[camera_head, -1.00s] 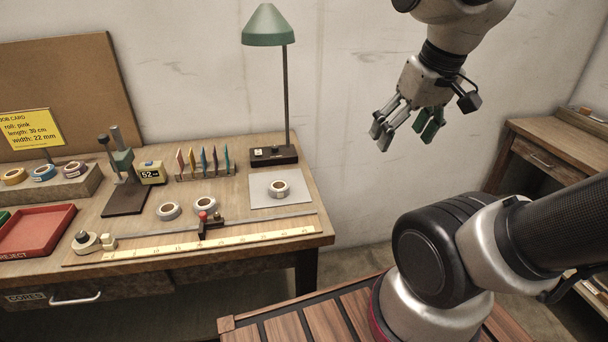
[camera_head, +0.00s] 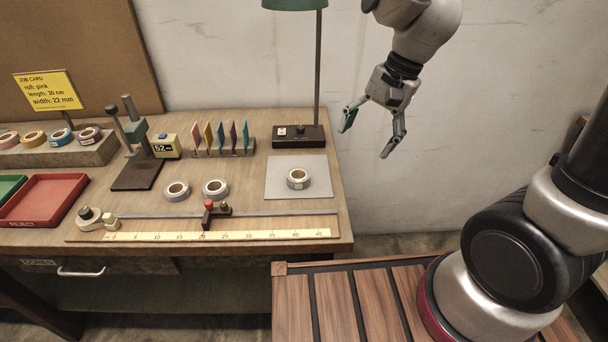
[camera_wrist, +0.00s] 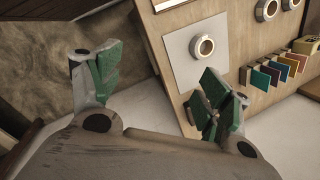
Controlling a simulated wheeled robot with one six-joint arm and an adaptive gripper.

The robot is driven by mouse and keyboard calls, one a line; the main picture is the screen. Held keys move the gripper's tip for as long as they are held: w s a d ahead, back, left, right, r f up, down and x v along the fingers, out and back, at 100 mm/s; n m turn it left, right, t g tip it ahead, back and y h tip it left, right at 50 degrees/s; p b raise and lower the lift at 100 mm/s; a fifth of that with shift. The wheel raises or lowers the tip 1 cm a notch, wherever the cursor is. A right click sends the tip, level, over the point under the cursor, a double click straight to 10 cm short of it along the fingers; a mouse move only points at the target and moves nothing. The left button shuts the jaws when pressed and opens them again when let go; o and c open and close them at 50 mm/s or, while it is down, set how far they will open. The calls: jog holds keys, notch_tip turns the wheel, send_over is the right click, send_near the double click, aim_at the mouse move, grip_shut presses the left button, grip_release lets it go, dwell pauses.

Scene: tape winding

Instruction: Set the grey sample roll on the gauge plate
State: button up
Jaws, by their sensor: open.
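Several grey-white tape rolls are on the bench. One roll (camera_head: 298,179) lies flat on a light grey square plate (camera_head: 284,163) at the bench's right end; it also shows in the wrist view (camera_wrist: 203,46). Two similar rolls lie left of the plate, one roll (camera_head: 177,191) beside the other roll (camera_head: 216,189). A dark base plate (camera_head: 138,173) with an upright post stands beside a yellow "52" display (camera_head: 166,146). I cannot tell which is named the gauge plate. My gripper (camera_head: 370,133) is open and empty, raised right of the bench.
A lamp on a dark base (camera_head: 298,136) stands behind the grey plate. Coloured cards (camera_head: 222,140) stand in a rack. A ruler (camera_head: 220,236) with a red-knobbed slider (camera_head: 208,210) runs along the front. A red tray (camera_head: 45,200) and coloured rolls are at left.

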aim_at(301, 171)
jog(key=w+a+f+m, duration=0.1)
jog(key=a+f+m, duration=0.3)
jog(key=w+a+f+m+y, duration=0.1)
jog(key=w+a+f+m, duration=0.1)
jog(key=a+f+m, duration=0.2)
jog(key=w+a+f+m, duration=0.2)
jog(key=a+f+m, duration=0.2)
jog(key=a+f, duration=0.1)
jog(key=shift+w+a+f+t, duration=0.1)
jog(key=shift+a+f+t, duration=0.2)
jog(key=shift+f, duration=0.2)
jog(key=c, duration=1)
jog(key=shift+r, duration=0.15)
